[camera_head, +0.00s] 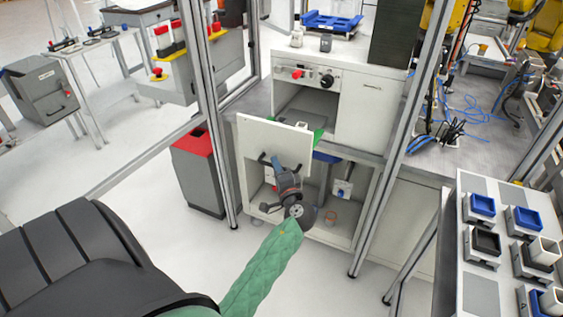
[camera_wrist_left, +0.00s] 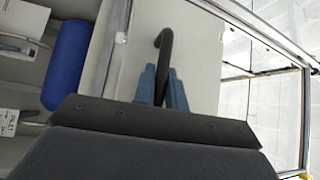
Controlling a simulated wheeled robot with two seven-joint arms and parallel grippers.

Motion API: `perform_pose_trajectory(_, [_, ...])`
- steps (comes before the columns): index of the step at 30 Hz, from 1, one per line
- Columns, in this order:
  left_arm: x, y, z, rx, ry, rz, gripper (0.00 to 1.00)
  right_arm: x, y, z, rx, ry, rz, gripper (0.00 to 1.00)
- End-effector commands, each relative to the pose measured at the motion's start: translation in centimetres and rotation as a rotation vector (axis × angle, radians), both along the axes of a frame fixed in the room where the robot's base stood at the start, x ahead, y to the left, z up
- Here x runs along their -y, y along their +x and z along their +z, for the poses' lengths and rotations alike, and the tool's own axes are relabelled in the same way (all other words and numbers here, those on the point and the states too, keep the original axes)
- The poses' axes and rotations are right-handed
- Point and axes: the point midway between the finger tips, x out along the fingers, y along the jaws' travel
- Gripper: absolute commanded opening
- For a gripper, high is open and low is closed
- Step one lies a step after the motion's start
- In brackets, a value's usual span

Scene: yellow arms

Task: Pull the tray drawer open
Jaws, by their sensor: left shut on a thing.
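The tray drawer's white front panel (camera_head: 262,134) stands out in front of the white cabinet (camera_head: 370,112), with a gap behind it. A green part (camera_head: 318,135) shows behind its right edge. The panel has a black bar handle (camera_head: 263,158). My left gripper (camera_head: 276,162) is shut on this handle. In the left wrist view, the blue-grey fingers (camera_wrist_left: 161,86) close around the black handle (camera_wrist_left: 164,42) in front of the pale panel (camera_wrist_left: 196,50). The drawer's inside is mostly hidden by the panel. My right gripper is not in view.
Below the panel is an open lower compartment with a white switch box (camera_head: 341,188). A grey bin with a red top (camera_head: 197,150) stands to the left. Metal frame posts (camera_head: 383,185) flank the cabinet. White floor (camera_head: 150,215) is free in front.

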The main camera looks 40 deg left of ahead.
Motion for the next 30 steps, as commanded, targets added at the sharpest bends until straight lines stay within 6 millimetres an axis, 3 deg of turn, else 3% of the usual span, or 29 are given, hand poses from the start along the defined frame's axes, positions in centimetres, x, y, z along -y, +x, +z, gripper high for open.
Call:
perform_pose_trajectory(15, [0.25, -0.62, -0.10, -0.002, -0.001, -0.002, 0.00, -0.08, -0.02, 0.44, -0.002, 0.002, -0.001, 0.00])
perform_pose_trajectory(16, [0.25, -0.62, -0.10, -0.002, -0.001, -0.002, 0.18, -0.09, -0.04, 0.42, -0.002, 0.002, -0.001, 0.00])
perform_pose_trajectory(18, [0.24, -0.62, -0.08, -0.001, 0.000, -0.001, 0.32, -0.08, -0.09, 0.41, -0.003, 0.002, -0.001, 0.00])
perform_pose_trajectory(30, [0.45, -0.77, -0.17, -0.001, -0.001, -0.001, 0.34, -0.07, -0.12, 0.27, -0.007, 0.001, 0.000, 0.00])
